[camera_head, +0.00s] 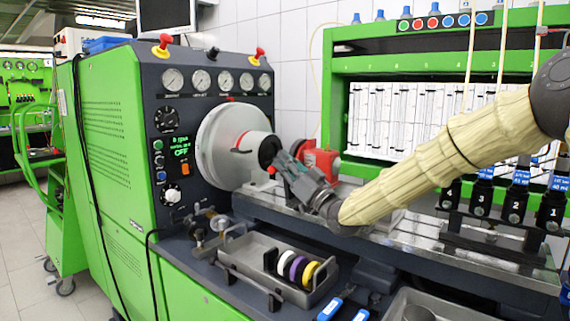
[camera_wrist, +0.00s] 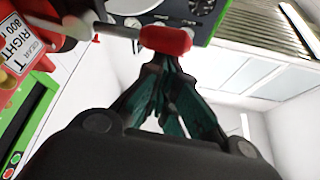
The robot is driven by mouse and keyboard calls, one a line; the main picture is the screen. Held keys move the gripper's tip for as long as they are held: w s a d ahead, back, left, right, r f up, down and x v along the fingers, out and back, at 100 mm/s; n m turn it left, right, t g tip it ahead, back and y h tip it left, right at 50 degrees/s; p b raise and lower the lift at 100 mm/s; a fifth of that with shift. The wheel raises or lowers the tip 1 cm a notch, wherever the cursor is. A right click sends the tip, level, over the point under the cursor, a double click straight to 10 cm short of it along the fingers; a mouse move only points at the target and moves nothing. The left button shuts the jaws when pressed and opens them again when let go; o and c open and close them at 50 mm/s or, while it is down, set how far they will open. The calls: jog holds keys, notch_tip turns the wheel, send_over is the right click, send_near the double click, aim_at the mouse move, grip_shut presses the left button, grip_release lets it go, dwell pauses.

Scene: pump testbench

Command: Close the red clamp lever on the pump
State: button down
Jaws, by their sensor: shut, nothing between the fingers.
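The red-gripped lever (camera_wrist: 166,40) shows at the top of the wrist view, with a grey rod running left from its grip to the red pump body. In the head view a small red tip (camera_head: 271,170), perhaps this grip, shows beside my gripper. The red pump (camera_head: 322,162) sits on the bench rail, partly hidden behind my gripper. My gripper (camera_head: 280,163) is shut and empty, in front of the pump. In the wrist view its fingertips (camera_wrist: 166,62) are right by the red grip; whether they touch it I cannot tell.
A large grey-white drum (camera_head: 222,145) stands left of my gripper, on the green test bench (camera_head: 110,150). A metal tray (camera_head: 248,262) with coloured rings lies below. Black holders with bottles (camera_head: 515,200) stand at the right.

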jog(key=shift+d, duration=0.1)
jog(key=v, duration=1.2)
jog(key=shift+f, duration=0.1)
